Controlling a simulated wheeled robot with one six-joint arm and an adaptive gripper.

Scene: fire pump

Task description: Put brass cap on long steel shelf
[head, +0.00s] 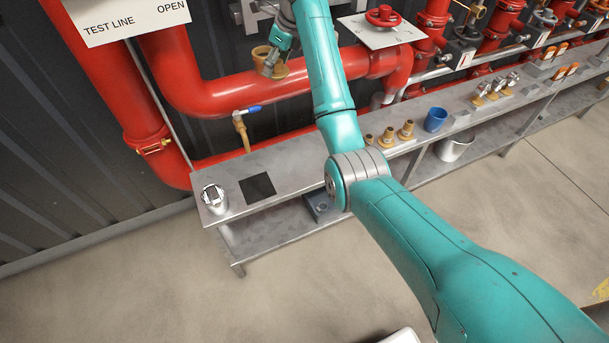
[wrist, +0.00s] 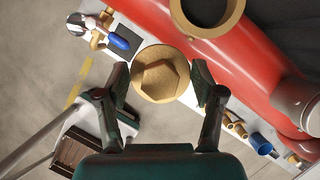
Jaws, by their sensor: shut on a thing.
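The brass cap (wrist: 160,76), a round disc with a raised hex boss, sits between the fingertips of my gripper (wrist: 160,82) in the wrist view. My gripper (head: 271,62) is shut on it. In the head view, the cap (head: 277,70) shows as a brass disc by the fingertips, in front of the red pipe and above the shelf. An open brass ring (wrist: 208,12) with a dark inside is just beyond it in the wrist view. The long steel shelf (head: 302,158) runs along the wall below; my arm hides part of it.
On the shelf are a chrome fitting (head: 213,196), a black square (head: 257,188), several brass fittings (head: 388,136) and a blue cup (head: 435,120). A brass valve with a blue handle (head: 248,110) rises behind the shelf. Bare steel lies between the black square and my arm.

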